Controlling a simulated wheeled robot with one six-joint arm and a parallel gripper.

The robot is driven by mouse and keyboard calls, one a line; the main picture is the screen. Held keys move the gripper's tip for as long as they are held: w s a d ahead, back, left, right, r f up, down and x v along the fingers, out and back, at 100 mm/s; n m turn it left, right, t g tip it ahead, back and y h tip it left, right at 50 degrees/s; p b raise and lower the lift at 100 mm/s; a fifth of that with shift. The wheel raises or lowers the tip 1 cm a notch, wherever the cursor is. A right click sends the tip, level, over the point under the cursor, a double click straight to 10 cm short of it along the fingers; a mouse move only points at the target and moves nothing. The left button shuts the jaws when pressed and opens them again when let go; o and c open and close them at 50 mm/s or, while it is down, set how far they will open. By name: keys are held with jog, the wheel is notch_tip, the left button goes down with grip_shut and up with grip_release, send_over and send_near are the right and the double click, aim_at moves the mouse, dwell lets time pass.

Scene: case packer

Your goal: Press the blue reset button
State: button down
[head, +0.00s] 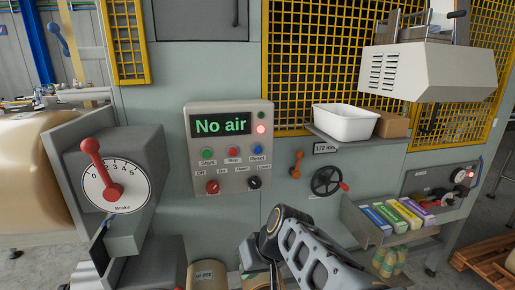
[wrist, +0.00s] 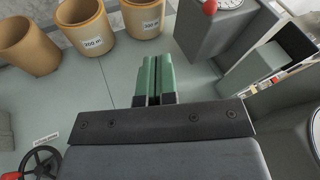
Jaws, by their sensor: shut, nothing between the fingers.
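The blue reset button (head: 257,150) is on the grey control panel (head: 229,183), at the right end of a row with a green start button (head: 207,154) and a red stop button (head: 233,152). The panel's screen (head: 221,124) reads "No air". My gripper (wrist: 156,66) shows in the wrist view with its green fingers shut and empty. In the head view my arm is low, below and right of the panel, and its fingers cannot be made out. The reset button is not in the wrist view.
A brake dial (head: 116,186) with a red lever stands left of the panel. A black handwheel (head: 327,181), an orange lever (head: 296,164) and a shelf with a white tub (head: 345,123) are on the right. Rolls (wrist: 85,30) show in the wrist view.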

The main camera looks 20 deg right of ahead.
aim_at(258, 149)
jog(key=w+d+r+t+y+p, duration=0.1)
jog(key=w+d+r+t, duration=0.3)
jog(key=r, duration=0.5)
jog(key=w+d+r+t+y+p, duration=0.1)
jog(key=w+d+r+t+y, duration=0.3)
jog(key=w+d+r, duration=0.3)
jog(key=shift+w+r+t, duration=0.4)
jog(key=shift+r+t, duration=0.4)
jog(key=shift+r, duration=0.05)
jog(key=shift+d, duration=0.1)
jog(key=shift+w+d+p, duration=0.3)
jog(key=shift+w+p, duration=0.45)
jog(key=shift+w, duration=0.7)
jog(key=shift+w+d+p, duration=0.25)
jog(key=shift+w+p, duration=0.55)
jog(key=shift+w, duration=0.6)
jog(key=shift+w+d+p, duration=0.3)
jog(key=shift+w+p, duration=0.45)
jog(key=shift+w, duration=0.7)
jog(key=shift+w+f+b, duration=0.1)
jog(key=shift+w+b, duration=0.2)
jog(key=shift+b, duration=0.3)
